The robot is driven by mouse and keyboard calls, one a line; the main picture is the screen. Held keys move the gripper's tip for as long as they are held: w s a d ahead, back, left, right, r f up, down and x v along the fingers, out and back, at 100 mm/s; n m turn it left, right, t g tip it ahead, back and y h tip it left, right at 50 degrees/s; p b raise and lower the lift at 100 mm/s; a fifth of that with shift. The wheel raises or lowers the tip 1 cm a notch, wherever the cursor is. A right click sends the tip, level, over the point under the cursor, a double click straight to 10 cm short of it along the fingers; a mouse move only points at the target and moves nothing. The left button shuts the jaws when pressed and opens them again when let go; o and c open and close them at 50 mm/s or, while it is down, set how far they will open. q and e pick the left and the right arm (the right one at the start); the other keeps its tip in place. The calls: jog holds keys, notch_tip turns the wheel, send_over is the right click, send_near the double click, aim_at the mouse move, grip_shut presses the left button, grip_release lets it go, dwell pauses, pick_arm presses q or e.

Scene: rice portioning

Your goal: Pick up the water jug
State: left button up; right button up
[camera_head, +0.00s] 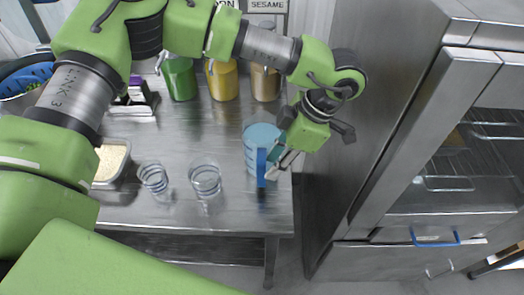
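The water jug (262,133) is a translucent blue pitcher standing upright near the right end of the steel table. Its darker blue handle (261,167) points toward the front of the table. My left gripper (277,167) reaches down from the upper right to the jug's right side, with its fingertips close beside the handle. The fingers overlap in this view, so I cannot tell whether they touch or grip the handle. My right gripper is not in view.
Two clear glasses (206,179) (153,177) stand left of the jug. A pan of rice (112,160) is at the left. Green (180,79), yellow (222,80) and brown (265,83) containers line the back. A steel oven or cabinet (396,150) stands right of the table.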

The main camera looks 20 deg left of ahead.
aim_at(264, 186)
pick_arm(q)
jog(key=p+x, duration=0.1)
jog(key=x, duration=0.5)
jog(key=shift+p, duration=0.4)
jog(key=shift+w+a+f, duration=0.1)
jog(key=shift+a+f, duration=0.05)
jog(key=shift+f, duration=0.2)
jog(key=c, duration=0.7)
grip_shut()
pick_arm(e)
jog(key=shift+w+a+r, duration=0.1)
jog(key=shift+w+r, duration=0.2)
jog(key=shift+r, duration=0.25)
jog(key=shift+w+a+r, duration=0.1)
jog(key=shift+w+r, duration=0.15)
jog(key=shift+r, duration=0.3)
pick_arm(q)
jog(key=shift+r, duration=0.1)
